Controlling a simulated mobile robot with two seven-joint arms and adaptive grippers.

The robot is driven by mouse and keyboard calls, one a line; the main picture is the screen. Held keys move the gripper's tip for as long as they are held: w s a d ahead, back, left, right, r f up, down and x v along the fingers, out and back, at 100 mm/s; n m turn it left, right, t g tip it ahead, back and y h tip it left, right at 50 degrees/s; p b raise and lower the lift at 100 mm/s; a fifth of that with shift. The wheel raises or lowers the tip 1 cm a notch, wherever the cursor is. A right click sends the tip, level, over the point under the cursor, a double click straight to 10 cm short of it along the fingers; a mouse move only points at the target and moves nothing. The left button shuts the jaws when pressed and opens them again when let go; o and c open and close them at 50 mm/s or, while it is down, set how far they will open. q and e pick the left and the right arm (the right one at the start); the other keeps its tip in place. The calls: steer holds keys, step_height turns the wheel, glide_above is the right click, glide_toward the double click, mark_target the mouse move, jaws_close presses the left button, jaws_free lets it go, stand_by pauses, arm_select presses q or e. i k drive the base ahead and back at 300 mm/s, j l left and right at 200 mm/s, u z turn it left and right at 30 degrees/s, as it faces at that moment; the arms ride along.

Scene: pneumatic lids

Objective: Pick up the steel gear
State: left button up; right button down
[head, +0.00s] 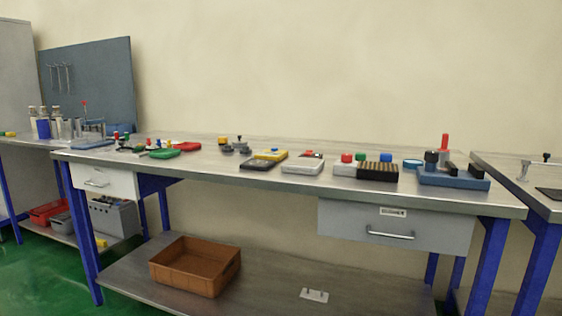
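No steel gear can be made out for certain at this distance. Small dark grey metal-looking parts (242,149) sit near the back middle of the workbench (210,164), but they are too small to tell their shape. Neither of my grippers is in view.
A grey-and-yellow block (270,155), a pale block with a red knob (302,165), a dark ribbed block (377,171) and a blue base (452,179) stand along the bench. A brown crate (195,276) rests on the lower shelf. Green floor (50,275) lies at left.

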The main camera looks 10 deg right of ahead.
mark_target(246, 150)
steer(key=i+j, duration=0.2)
steer(key=j, duration=0.2)
steer(key=i+j, duration=0.15)
steer(key=j, duration=0.2)
steer(key=i+j, duration=0.2)
steer(key=j, duration=0.2)
steer(key=i+j, duration=0.2)
steer(key=j, duration=0.15)
steer(key=i+j, duration=0.15)
steer(key=j, duration=0.2)
steer(key=i+z, duration=0.05)
